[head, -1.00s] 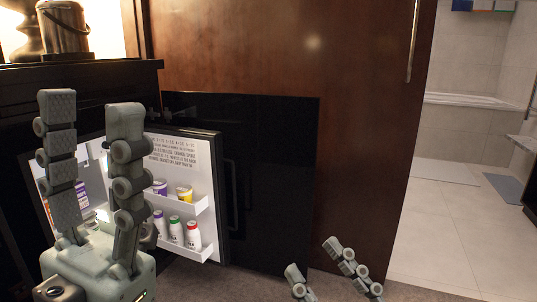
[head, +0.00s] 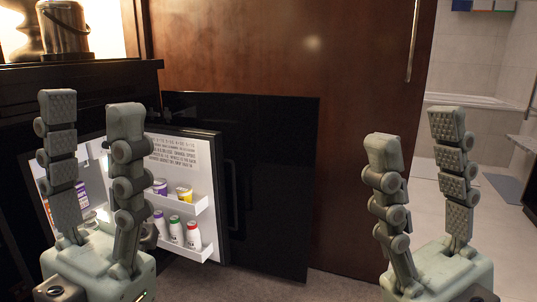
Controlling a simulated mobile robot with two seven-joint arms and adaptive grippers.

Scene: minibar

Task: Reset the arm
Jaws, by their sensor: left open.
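My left gripper (head: 91,122) is at the left of the head view, upright, with its two fingers apart and nothing between them. It stands in front of the open minibar fridge and hides part of its inside. My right gripper (head: 415,130) is at the lower right, also upright, with its two fingers spread apart and nothing between them. It is in front of the wooden panel and the bathroom doorway.
The minibar door (head: 188,153) stands open with bottles (head: 176,229) and a yellow-labelled cup (head: 185,194) on its shelves. A black cabinet (head: 75,75) carries an ice bucket (head: 64,30). A wooden door (head: 290,60) stands behind. Tiled floor (head: 510,245) lies clear at right.

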